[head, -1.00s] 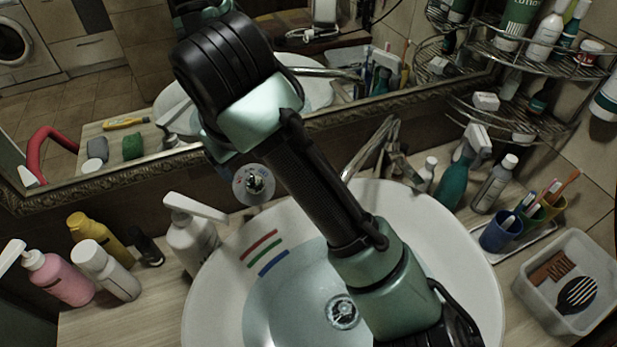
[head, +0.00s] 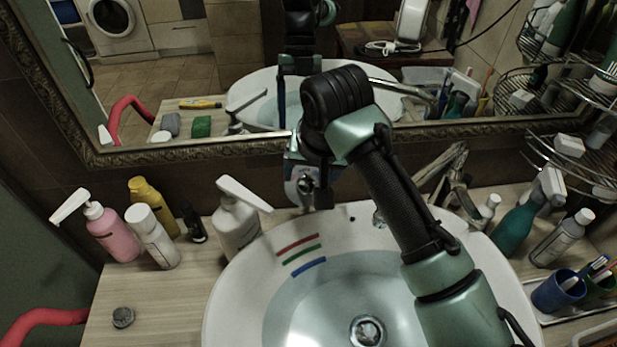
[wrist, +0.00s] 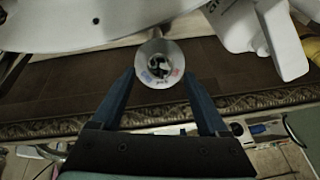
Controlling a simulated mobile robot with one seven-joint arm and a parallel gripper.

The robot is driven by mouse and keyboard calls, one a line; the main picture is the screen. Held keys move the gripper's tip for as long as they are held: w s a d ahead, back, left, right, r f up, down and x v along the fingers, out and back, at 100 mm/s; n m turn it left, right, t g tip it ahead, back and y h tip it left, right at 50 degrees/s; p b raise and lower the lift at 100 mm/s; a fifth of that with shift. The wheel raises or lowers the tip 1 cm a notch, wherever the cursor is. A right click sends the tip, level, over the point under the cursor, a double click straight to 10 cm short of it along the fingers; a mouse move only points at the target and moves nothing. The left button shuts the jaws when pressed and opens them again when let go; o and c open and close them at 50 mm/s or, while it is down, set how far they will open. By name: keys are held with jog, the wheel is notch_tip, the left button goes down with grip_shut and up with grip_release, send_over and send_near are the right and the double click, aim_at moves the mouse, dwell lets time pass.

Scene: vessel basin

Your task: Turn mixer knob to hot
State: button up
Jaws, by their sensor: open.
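The mixer knob (head: 303,188) sits on a round pale dial on the dark wall behind the basin, partly hidden by my gripper in the head view. In the wrist view the dial (wrist: 160,82) has a blue mark at left and a red mark at right, with a dark metallic knob in its middle. My gripper (wrist: 160,74) is open, its two blue fingers on either side of the dial's lower part. I cannot tell whether they touch it. The knob's exact pointing direction is unclear.
The white basin (head: 225,310) carries red, green and blue stripes. A white pump bottle (head: 236,228) stands close left of the knob, and a metal faucet (head: 445,175) to its right. The framed mirror (head: 225,150) is just above. Cups and bottles stand at right.

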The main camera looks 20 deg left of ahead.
aim_at(305, 183)
jog(key=shift+x, duration=1.75)
grip_shut()
jog(key=n+p, duration=0.1)
jog(key=n, duration=0.1)
jog(key=n+h+p, duration=0.1)
jog(key=n, duration=0.1)
jog(key=shift+s+a+n+t, duration=0.15)
jog(key=shift+n+t, duration=0.15)
jog(key=n, duration=0.2)
jog(key=n+t+h+p, duration=0.1)
jog(key=n, duration=0.2)
jog(key=shift+h, duration=0.3)
